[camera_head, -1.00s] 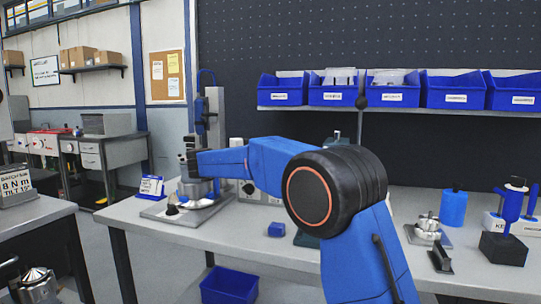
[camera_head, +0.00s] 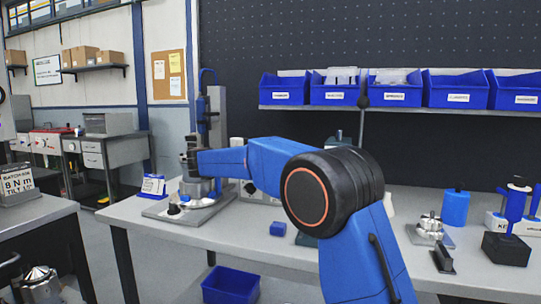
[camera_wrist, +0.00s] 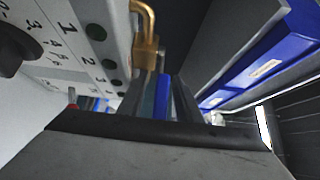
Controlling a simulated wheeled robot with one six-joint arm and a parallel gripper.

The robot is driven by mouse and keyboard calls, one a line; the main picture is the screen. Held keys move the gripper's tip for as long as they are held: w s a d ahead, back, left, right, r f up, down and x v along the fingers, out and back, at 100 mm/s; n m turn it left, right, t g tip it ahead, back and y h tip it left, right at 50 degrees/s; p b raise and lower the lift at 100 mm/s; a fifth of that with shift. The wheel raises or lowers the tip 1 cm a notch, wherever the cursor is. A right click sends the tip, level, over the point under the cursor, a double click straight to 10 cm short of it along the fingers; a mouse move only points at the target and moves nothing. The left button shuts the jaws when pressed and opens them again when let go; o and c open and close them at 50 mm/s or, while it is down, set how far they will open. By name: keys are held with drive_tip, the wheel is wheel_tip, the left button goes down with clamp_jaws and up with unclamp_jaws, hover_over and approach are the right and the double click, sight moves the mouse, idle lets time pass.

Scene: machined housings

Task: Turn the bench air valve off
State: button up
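I cannot pick out the bench air valve for sure. In the wrist view a white panel (camera_wrist: 88,22) with printed numbers and dark round buttons fills the upper left, with a black knob (camera_wrist: 14,48) on it. A brass padlock (camera_wrist: 145,40) hangs at the panel's right edge. My gripper (camera_wrist: 162,92) shows two dark fingers with a gap between them. Blue and teal surfaces show in the gap; I cannot tell whether they touch the fingers. In the head view my arm reaches left over the bench, and its dark end (camera_head: 189,160) is by a grey column stand (camera_head: 214,135); the fingertips are not clear.
A white box (camera_head: 262,190) is partly hidden behind my arm. Blue bins (camera_head: 393,96) line a shelf above the bench (camera_head: 150,222). A small blue block (camera_head: 278,229) lies near the front edge. A blue cylinder (camera_head: 455,208) and metal parts stand at right.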

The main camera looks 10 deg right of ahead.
drive_tip(key=v, duration=1.7)
drive_tip(key=shift+s+a, duration=0.1)
drive_tip(key=shift+s, duration=0.05)
